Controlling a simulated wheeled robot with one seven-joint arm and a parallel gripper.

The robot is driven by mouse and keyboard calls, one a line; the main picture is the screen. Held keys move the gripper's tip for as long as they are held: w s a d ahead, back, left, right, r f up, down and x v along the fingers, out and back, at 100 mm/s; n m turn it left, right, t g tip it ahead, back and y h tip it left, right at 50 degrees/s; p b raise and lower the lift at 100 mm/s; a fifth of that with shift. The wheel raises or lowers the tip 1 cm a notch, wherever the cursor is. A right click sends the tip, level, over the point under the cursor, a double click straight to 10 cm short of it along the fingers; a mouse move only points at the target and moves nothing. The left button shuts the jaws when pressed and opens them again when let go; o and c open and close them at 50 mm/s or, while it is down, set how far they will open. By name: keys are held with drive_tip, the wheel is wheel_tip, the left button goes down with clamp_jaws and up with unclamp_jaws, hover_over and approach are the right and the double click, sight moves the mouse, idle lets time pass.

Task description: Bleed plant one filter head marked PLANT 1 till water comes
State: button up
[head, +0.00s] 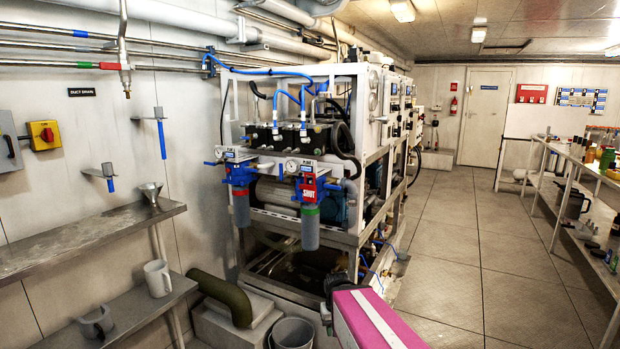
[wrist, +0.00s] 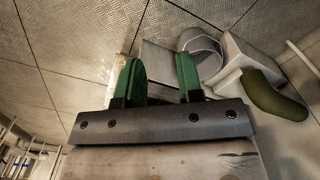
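Two filter heads hang at the front of the white-framed plant rack in the head view. The left filter head (head: 240,172) is blue with a grey bowl, a gauge and a small label above. The right filter head (head: 309,190) has a similar grey bowl, a gauge and a red tag reading SHUT. The small labels are too fine to tell which is marked PLANT 1. No water shows at either. My gripper (wrist: 162,78) has its two green fingers apart with nothing between them. It is low, over the floor by the bucket, well below and apart from the filter heads.
A grey bucket (head: 292,334) stands on the floor beside an olive pipe (head: 221,297) on a plinth. Metal shelves (head: 90,240) with a jug (head: 158,278) and a funnel (head: 151,193) line the left wall. A bench (head: 575,160) stands right. The floor (head: 470,250) between is clear.

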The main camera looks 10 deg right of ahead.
clamp_jaws()
idle(1.5)
